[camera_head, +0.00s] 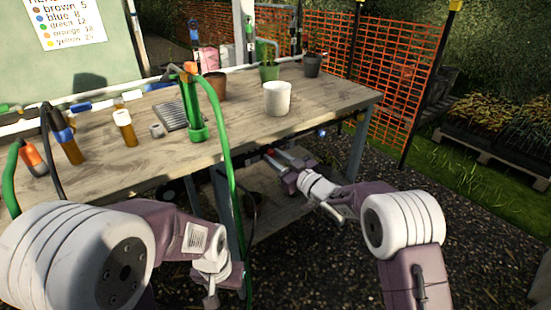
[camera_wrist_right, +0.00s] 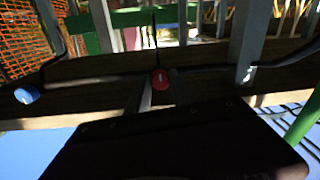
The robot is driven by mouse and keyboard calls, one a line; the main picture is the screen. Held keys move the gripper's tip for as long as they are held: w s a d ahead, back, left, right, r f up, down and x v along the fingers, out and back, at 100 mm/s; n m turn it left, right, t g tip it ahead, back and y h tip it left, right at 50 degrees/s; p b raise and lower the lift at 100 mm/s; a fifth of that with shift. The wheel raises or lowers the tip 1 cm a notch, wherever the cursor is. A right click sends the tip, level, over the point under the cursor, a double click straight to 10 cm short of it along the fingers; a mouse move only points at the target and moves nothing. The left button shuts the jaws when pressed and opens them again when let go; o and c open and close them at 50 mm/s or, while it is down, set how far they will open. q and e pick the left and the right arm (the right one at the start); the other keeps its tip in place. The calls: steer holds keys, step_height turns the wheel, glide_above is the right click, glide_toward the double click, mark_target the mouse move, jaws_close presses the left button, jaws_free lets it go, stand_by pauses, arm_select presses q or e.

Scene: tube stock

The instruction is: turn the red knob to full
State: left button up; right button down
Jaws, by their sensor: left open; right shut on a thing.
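The red knob (camera_wrist_right: 160,80) sits under the front edge of the workbench and faces the right wrist camera. It shows small and partly hidden in the head view (camera_head: 268,152). My right gripper (camera_head: 280,158) reaches in under the bench's front edge. Its fingers (camera_wrist_right: 154,94) are shut on the red knob, and a pale mark shows on the knob's face. My left gripper (camera_head: 237,274) is low in front of the bench, apart from the knob. It is open, though its fingertips are hard to make out.
A blue knob (camera_wrist_right: 27,93) is on the same pipe, also under the bench edge in the head view (camera_head: 322,132). The workbench (camera_head: 330,100) carries pots, bottles and a green stand. A green hose (camera_head: 228,150) hangs over its front, near my left arm.

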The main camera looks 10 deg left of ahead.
steer(key=c, duration=1.1)
jaws_free()
steer(key=shift+s+d+f+b, duration=0.1)
steer(key=shift+d+f+b, duration=0.05)
steer(key=shift+b, duration=0.2)
steer(key=b+v, duration=0.8)
steer(key=shift+s+d, duration=0.25)
steer(key=shift+s, duration=0.05)
